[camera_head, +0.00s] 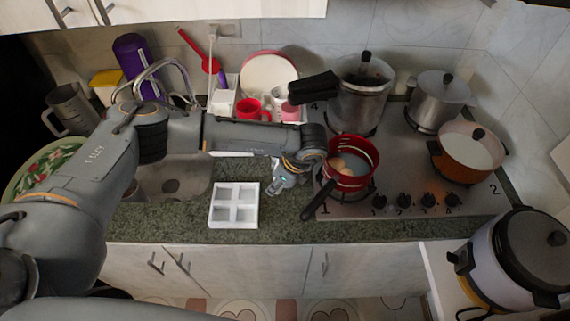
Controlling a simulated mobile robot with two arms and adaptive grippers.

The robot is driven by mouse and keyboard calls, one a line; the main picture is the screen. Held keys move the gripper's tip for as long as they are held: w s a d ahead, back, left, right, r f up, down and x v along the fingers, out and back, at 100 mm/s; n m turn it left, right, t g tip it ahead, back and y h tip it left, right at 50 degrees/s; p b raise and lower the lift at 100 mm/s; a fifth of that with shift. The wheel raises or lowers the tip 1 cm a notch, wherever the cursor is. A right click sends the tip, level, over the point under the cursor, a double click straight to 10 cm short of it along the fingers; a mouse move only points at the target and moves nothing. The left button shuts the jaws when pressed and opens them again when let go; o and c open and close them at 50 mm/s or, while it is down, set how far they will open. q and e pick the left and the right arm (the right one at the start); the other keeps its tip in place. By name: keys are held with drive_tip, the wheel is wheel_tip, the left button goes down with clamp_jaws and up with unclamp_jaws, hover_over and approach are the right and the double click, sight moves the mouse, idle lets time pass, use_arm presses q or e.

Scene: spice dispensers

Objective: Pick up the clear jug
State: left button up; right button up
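A grey, see-through-looking jug (68,110) with a side handle stands at the back left of the counter. It is upright, and my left arm covers part of the space in front of it. My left arm reaches across the picture to the right. My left gripper (284,182) is small and partly hidden by the wrist, low over the counter between the white tray and the stove, well away from the jug. I cannot make out whether its fingers are open. My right gripper is not in view.
A white four-compartment tray (234,220) lies on the counter (185,223). A red pan (349,150) sits on the stove (390,165) beside my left gripper, with other pots behind. A purple container (128,55) and green plate (30,170) stand near the jug.

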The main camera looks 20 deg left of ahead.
use_arm(q)
clamp_jaws()
drive_tip(key=shift+w+r, duration=0.1)
drive_tip(key=shift+r, duration=0.2)
